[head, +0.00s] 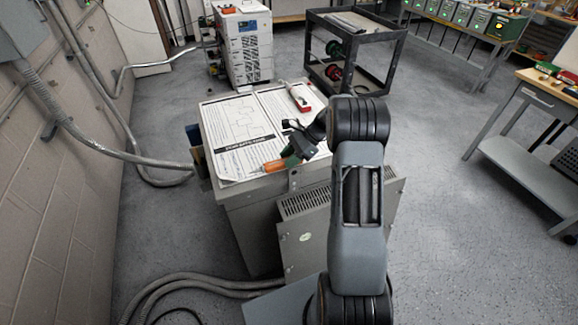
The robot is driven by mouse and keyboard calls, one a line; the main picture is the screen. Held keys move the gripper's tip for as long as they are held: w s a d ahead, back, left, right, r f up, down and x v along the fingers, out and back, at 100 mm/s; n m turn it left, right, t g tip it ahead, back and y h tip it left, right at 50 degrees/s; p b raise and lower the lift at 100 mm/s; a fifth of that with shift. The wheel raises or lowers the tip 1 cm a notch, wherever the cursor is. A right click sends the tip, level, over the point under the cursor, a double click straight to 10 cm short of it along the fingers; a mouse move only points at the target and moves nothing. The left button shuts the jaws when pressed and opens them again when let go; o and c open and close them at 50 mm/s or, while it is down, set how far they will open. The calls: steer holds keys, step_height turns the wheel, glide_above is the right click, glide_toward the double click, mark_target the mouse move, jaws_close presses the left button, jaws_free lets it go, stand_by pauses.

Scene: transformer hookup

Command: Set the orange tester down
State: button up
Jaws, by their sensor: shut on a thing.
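The orange tester (273,165) shows at the front edge of the paper-covered top of a grey cabinet (250,205). My gripper (289,159) is shut on it from the right, and the jaws hide part of it. The tester lies low over the front edge of the papers. I cannot tell whether it touches the top.
Printed sheets (236,127) cover the cabinet top. A white and red device (299,97) lies at its back right. A vented grey panel (310,235) stands in front. Conduits (150,155) run along the left wall. A black frame cart (355,50) stands behind.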

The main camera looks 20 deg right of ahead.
steer(key=shift+w+f+b, duration=0.25)
steer(key=shift+f+b, duration=0.25)
steer(key=shift+f, duration=0.75)
steer(key=shift+s+f+b, duration=0.1)
steer(key=shift+f+b, duration=0.1)
steer(key=shift+b, duration=0.1)
steer(key=shift+s+r, duration=0.1)
steer(key=o, duration=0.8)
